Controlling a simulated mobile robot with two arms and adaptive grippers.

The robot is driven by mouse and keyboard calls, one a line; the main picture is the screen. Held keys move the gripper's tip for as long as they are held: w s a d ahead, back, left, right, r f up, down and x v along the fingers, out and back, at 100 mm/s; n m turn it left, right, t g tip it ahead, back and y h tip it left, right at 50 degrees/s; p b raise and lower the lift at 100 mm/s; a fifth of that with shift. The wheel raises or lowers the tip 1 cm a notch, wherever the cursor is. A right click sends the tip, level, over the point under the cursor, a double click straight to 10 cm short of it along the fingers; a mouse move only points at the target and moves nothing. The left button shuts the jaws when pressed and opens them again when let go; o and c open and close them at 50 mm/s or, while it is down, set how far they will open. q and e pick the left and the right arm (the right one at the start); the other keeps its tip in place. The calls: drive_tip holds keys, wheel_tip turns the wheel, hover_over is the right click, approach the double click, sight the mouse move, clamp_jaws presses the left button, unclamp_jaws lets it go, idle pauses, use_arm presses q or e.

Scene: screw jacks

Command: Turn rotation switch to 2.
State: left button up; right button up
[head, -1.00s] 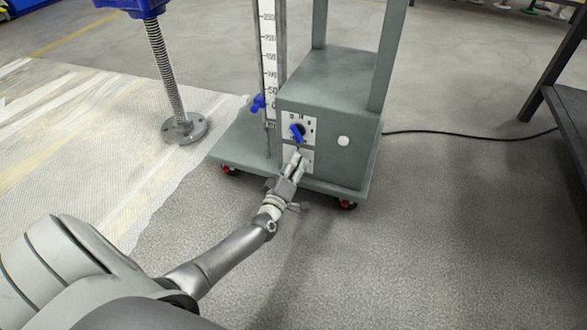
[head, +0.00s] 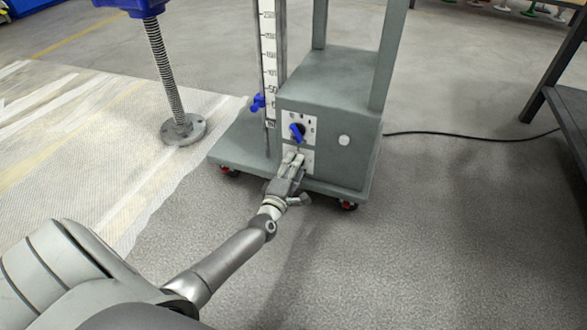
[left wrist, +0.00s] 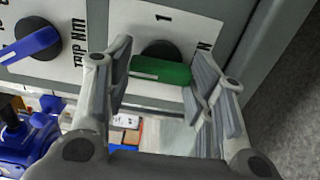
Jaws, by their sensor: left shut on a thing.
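The rotation switch, a green handle (left wrist: 160,70) on a round black base, sits on a white panel in the left wrist view. Its handle lies nearly level in that view. In the head view my left gripper (head: 292,160) is at the lower panel of the grey box and hides the green handle. My right gripper is not in view.
A blue switch (head: 296,132) sits on the panel just above; it also shows in the left wrist view (left wrist: 30,46). A grey wheeled cart (head: 235,150) carries the box. A threaded post (head: 165,75) stands left. A black cable (head: 470,135) runs right. Floor in front is clear.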

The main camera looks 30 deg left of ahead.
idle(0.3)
use_arm(q)
drive_tip(key=o, duration=1)
drive_tip(key=v, duration=1.2)
